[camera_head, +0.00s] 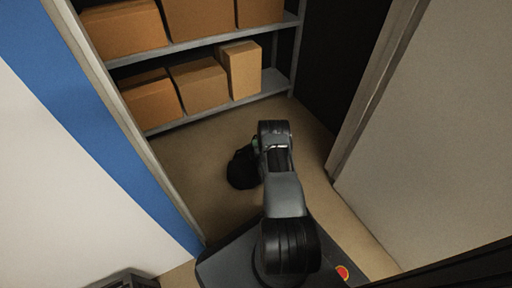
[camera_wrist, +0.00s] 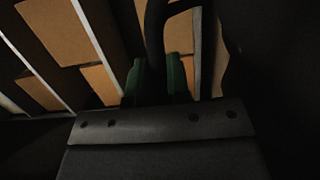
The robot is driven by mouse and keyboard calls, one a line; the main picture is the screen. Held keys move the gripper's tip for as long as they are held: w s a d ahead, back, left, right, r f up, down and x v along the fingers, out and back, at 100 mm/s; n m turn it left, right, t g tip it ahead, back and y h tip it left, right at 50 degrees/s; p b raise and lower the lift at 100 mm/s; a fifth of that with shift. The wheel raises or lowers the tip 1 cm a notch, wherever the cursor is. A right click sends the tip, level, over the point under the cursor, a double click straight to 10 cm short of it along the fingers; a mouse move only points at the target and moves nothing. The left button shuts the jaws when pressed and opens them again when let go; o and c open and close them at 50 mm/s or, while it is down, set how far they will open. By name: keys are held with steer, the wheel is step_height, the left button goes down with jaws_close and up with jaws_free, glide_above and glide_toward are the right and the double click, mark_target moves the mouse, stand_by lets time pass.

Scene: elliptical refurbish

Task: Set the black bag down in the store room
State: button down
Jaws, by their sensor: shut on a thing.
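The black bag (camera_head: 242,168) shows in the head view in the doorway of the store room, partly hidden behind my arm. My gripper (camera_head: 257,145) is at the bag's upper right, mostly hidden by my wrist. In the wrist view the green fingertips of my gripper (camera_wrist: 157,82) are close together around a dark strap or handle (camera_wrist: 155,35), which runs up out of the frame. My gripper is shut on the bag. I cannot tell whether the bag touches the floor (camera_head: 190,165).
A grey metal shelf (camera_head: 215,38) with several cardboard boxes (camera_head: 200,83) stands at the back of the store room. A blue and white wall (camera_head: 75,125) is on the left, and a grey wall or door panel (camera_head: 435,130) is on the right. Floor between the doorway and shelf looks clear.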

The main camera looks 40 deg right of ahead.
stand_by(0.4)
steer(key=c, duration=1.1)
jaws_free()
steer(key=shift+f, duration=0.15)
